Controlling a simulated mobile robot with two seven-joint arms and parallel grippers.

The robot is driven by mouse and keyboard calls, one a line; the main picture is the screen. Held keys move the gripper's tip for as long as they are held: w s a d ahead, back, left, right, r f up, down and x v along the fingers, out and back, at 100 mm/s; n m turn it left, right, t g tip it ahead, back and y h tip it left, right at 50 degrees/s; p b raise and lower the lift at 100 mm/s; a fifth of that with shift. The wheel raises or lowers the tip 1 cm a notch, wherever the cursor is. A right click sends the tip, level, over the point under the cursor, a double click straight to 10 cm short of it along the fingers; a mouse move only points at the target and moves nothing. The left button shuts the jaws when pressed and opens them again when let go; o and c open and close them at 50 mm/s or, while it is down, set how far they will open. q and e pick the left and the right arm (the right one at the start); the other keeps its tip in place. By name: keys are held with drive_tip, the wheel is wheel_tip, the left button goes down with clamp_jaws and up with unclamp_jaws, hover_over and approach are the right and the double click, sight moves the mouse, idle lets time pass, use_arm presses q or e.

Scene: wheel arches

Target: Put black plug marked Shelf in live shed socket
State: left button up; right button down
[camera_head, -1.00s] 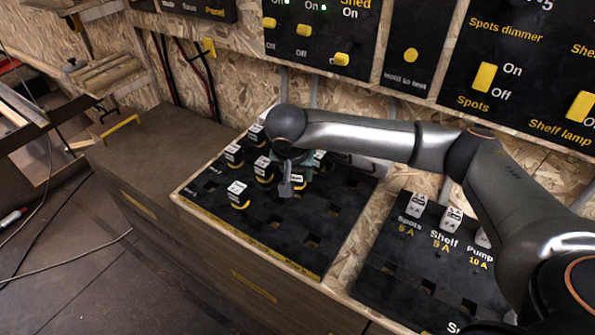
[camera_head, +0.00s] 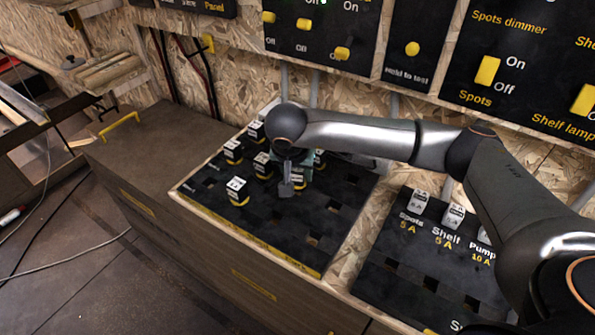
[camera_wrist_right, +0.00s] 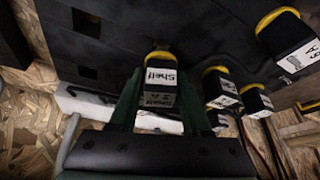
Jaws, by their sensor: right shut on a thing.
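The black plug marked Shelf (camera_wrist_right: 160,78) has a white label and a yellow collar, and sits between my right gripper's green fingers in the right wrist view. My right gripper (camera_wrist_right: 162,95) is shut on it. In the head view this gripper (camera_head: 287,187) is low over the back middle of the black socket board (camera_head: 270,233), and the held plug is mostly hidden there. The plug's collar end faces the board; I cannot tell whether it is seated. I cannot read which socket is the live shed one. My left gripper is not in view.
Other black plugs with white tops stand left of my gripper, such as one near the front (camera_head: 237,191). Empty square sockets lie to the right. A second board (camera_head: 430,270) with labelled fuses is further right. A switch panel (camera_head: 325,40) hangs behind.

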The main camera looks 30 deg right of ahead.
drive_tip(key=shift+f, duration=0.3)
drive_tip(key=shift+f+b, duration=0.5)
drive_tip(key=shift+b, duration=0.15)
drive_tip(key=shift+f, duration=0.15)
idle(0.5)
unclamp_jaws()
idle(0.6)
wheel_tip(320, 180, up, 9)
drive_tip(key=p, duration=0.6)
